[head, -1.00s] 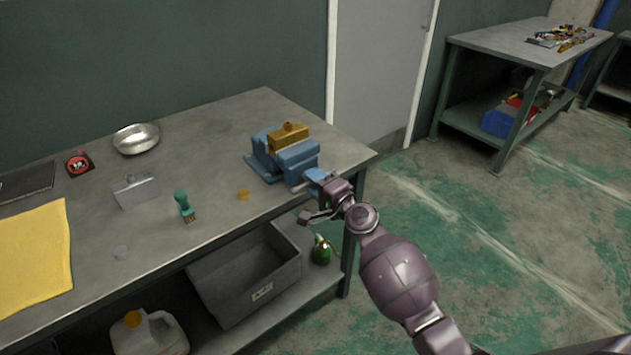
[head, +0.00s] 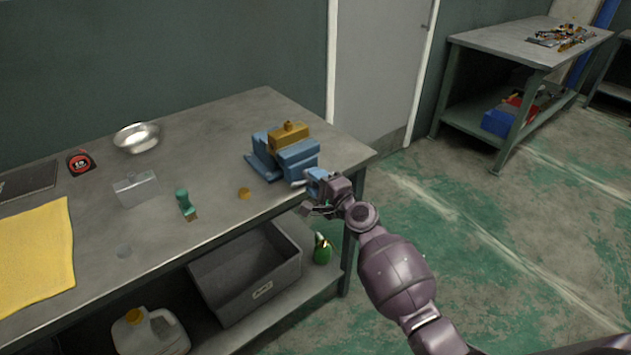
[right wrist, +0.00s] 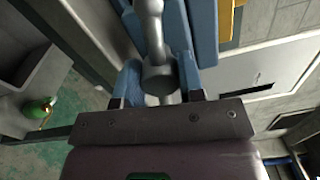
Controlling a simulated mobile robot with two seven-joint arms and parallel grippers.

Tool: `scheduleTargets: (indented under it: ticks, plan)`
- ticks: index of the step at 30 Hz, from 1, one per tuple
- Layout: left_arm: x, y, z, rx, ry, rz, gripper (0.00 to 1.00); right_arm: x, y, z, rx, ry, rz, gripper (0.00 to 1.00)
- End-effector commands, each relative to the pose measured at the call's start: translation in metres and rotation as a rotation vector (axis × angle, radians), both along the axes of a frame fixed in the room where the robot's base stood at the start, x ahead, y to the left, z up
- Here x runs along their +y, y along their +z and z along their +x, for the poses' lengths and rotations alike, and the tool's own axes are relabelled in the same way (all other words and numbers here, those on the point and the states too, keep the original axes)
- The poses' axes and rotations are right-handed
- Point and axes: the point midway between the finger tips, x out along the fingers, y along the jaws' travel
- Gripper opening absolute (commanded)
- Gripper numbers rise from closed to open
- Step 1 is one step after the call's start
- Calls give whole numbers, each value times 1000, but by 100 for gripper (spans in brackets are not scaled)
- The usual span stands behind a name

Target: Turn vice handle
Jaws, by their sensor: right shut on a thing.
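The blue vice (head: 298,155) stands on the workbench's right end with a brass-coloured block (head: 289,136) between its jaws. The vice handle, a grey metal bar with a round knob, is at the front of the vice, mostly hidden by my gripper in the head view. In the right wrist view the handle (right wrist: 155,45) runs between the fingers. My right gripper (head: 313,179) is at the vice's front; its blue fingers are on both sides of the handle and shut on it (right wrist: 160,85). My left gripper is out of view.
The workbench (head: 215,160) also holds a metal bowl (head: 137,137), a tape measure (head: 80,162), a green-handled brush (head: 185,204) and a yellow cloth (head: 35,255). A grey bin (head: 250,285) and a green bottle (head: 322,249) are on the shelf below. Floor to the right is clear.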

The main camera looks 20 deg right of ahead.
Motion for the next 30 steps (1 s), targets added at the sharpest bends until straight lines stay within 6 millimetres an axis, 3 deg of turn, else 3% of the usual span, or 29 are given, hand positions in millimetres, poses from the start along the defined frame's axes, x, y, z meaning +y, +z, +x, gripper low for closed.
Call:
scheduleTargets:
  ticks: [1,6,17,30]
  plan:
    - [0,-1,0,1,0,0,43,-2,-3,-1,5,-3,0,37]
    - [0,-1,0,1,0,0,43,-1,-2,-1,4,-2,0,61]
    - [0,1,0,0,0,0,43,-2,-1,-4,1,-2,-1,61]
    - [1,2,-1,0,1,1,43,-26,-3,-68,2,-3,-3,61]
